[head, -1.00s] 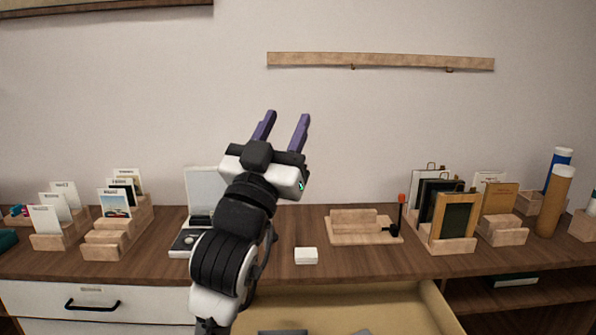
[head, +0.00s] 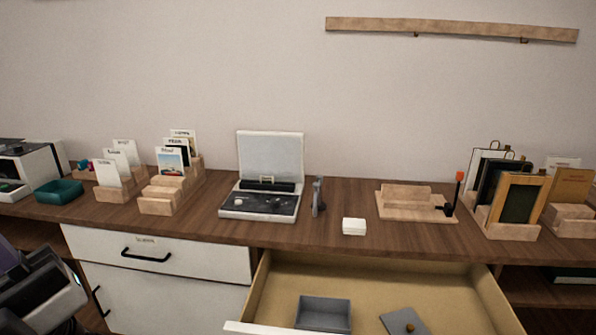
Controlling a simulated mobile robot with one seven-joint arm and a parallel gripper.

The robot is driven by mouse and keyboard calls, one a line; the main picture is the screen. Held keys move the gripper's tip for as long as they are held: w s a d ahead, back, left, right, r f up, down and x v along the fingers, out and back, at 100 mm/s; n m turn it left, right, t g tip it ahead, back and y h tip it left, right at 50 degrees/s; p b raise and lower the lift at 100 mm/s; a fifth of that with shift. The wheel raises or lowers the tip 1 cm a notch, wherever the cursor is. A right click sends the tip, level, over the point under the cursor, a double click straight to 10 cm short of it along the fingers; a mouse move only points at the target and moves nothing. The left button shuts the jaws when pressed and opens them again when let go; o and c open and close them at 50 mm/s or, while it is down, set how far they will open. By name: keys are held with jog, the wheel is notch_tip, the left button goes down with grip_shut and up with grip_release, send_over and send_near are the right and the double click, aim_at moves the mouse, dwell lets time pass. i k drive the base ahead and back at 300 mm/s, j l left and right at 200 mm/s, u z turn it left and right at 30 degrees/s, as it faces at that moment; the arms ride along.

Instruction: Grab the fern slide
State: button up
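I cannot pick out a fern slide by its label; the lettering is too small to read. Upright cards stand in a left wooden rack (head: 112,185) and a second wooden rack (head: 170,190), one with a landscape picture. The open drawer (head: 460,285) holds a grey tray (head: 323,313) and a flat grey piece with a small brown knob (head: 404,322). My gripper (head: 14,262) is at the lower left edge, partly cut off, below the counter and apart from these things. Its fingertips do not show clearly.
On the counter stand a lidded device (head: 262,204), a grey upright piece (head: 318,197), a small white box (head: 354,226), a wooden stand (head: 405,203) and framed panels (head: 520,205). A teal tray (head: 59,192) is at left. The drawer juts out in front.

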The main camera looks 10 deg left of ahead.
aim_at(263, 180)
jog(key=i+u, duration=0.65)
jog(key=i, duration=0.2)
jog(key=i+l, duration=0.35)
jog(key=l, duration=0.15)
